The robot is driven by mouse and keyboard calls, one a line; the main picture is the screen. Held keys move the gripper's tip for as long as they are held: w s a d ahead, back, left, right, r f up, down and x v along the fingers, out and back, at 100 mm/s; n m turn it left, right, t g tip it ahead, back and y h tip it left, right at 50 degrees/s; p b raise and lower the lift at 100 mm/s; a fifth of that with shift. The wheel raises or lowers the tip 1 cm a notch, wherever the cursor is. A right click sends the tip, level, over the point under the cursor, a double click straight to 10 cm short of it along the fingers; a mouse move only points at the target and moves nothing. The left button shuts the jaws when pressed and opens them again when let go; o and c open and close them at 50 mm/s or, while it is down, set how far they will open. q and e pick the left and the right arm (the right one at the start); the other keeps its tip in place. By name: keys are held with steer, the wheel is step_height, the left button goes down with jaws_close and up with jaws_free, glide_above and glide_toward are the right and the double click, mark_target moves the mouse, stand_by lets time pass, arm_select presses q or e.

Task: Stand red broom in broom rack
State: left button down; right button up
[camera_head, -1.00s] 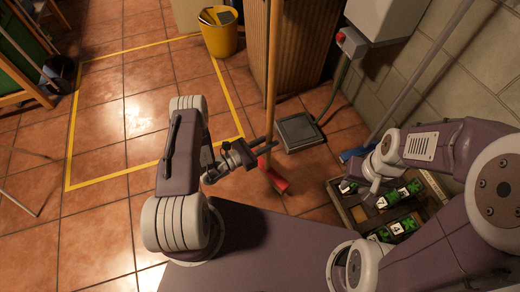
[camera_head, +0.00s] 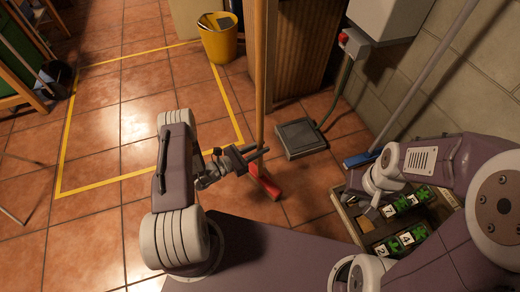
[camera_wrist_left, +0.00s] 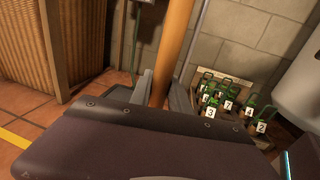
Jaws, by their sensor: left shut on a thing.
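The red broom has a long wooden handle (camera_head: 261,70) and a red head (camera_head: 265,186). It is near upright in the head view, with the head low by the floor; I cannot tell whether it touches. My left gripper (camera_head: 259,158) is shut around the lower handle. In the left wrist view the handle (camera_wrist_left: 177,35) runs down between the two fingers of the left gripper (camera_wrist_left: 163,97). My right gripper (camera_head: 372,208) hangs over the bottle crate, apart from the broom; its finger gap is unclear. I cannot make out a broom rack in these views.
A crate (camera_head: 352,222) of green numbered bottles stands at the right. A blue broom (camera_head: 360,158) leans on the wall. A grey floor plate (camera_head: 300,138) lies before a ribbed wooden cabinet (camera_head: 297,50). A yellow bucket (camera_head: 219,45) stands behind.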

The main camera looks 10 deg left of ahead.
arm_select(q)
steer(key=shift+f, duration=0.1)
steer(key=c, duration=1.2)
jaws_free()
steer(key=shift+c, duration=0.2)
steer(key=shift+s+a+r, duration=0.1)
steer(key=shift+a+r, duration=0.05)
steer(key=shift+r, duration=0.05)
steer(key=p+v, duration=0.4)
steer(key=v, duration=0.6)
steer(key=s+d+r+m+g+y, duration=0.1)
steer(key=s+d+r+m+g, duration=0.3)
steer(key=m+g, duration=0.35)
steer(key=s+d+r+m+g+y, duration=0.1)
steer(key=s+d+r+m+g, duration=0.2)
steer(key=s+r+m+g, duration=0.35)
steer(key=a+r+m+t+y, duration=0.2)
steer(key=a+r+m+y, duration=0.2)
steer(key=m+y, duration=0.6)
step_height(320, 180, up, 3)
steer(key=m, duration=0.2)
steer(key=shift+m+y, duration=0.3)
steer(key=shift+m, duration=0.1)
